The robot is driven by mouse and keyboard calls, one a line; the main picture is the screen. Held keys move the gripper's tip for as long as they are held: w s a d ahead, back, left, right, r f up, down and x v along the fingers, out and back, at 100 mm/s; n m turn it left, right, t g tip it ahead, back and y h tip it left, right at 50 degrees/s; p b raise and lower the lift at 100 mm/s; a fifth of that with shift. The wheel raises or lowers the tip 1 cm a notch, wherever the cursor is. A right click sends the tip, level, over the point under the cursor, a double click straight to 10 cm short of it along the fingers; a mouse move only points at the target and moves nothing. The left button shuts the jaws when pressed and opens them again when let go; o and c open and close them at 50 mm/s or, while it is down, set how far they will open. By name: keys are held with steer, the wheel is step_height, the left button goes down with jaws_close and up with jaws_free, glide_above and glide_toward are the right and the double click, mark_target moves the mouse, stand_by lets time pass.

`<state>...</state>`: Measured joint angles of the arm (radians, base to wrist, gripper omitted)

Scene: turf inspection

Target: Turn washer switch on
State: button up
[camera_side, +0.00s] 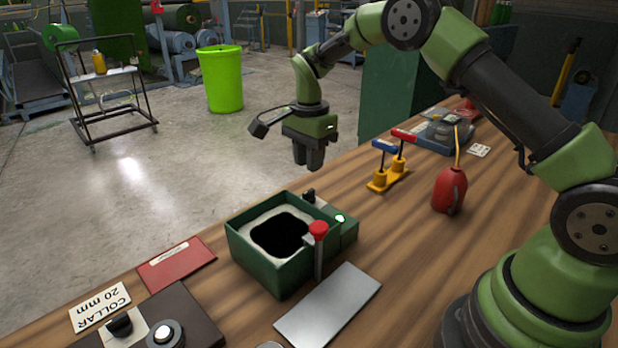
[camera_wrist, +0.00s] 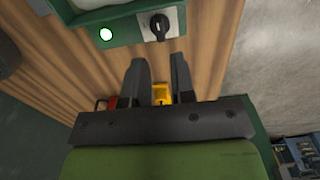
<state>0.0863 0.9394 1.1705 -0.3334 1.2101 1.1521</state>
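The washer (camera_side: 262,269) is a green open box with a pale rim and a dark opening, on the wooden bench. Its switch, a black knob on a pale plate, stands at the far corner (camera_side: 309,196). The knob also shows at the top of the wrist view (camera_wrist: 160,25), roughly upright in the picture. A small round lamp (camera_side: 341,218) beside it glows whitish green, also in the wrist view (camera_wrist: 105,34). My gripper (camera_side: 308,168) hangs above and beyond the switch, fingers down. In the wrist view its fingers (camera_wrist: 158,76) are apart and empty, clear of the knob.
A red-topped lever (camera_side: 318,232) rises at the box's front right. A yellow stand with red and blue handles (camera_side: 388,178) and a red oil can (camera_side: 450,190) stand to the right. A black knob and round button sit on a dark panel (camera_side: 187,311) at front left.

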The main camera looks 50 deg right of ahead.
step_height(320, 180, up, 3)
steer(key=shift+r, duration=0.1)
stand_by(0.3)
step_height(320, 180, up, 8)
steer(key=n+t, duration=0.2)
steer(key=n, duration=0.1)
glide_above(309, 190)
steer(key=s+a, duration=0.2)
steer(key=s, duration=0.2)
steer(key=s+a+r+n+t+y, duration=0.1)
steer(key=s+a+r+n+t, duration=0.1)
steer(key=s+r+n, duration=0.35)
steer(key=s+a+n+t, duration=0.1)
steer(key=s+n, duration=0.1)
steer(key=s, duration=0.6)
steer(key=s+a+r+n+t+y, duration=0.1)
steer(key=s+n+t, duration=0.1)
steer(key=s, duration=0.7)
steer(key=shift+a+n, duration=0.2)
steer(key=shift+n, duration=0.55)
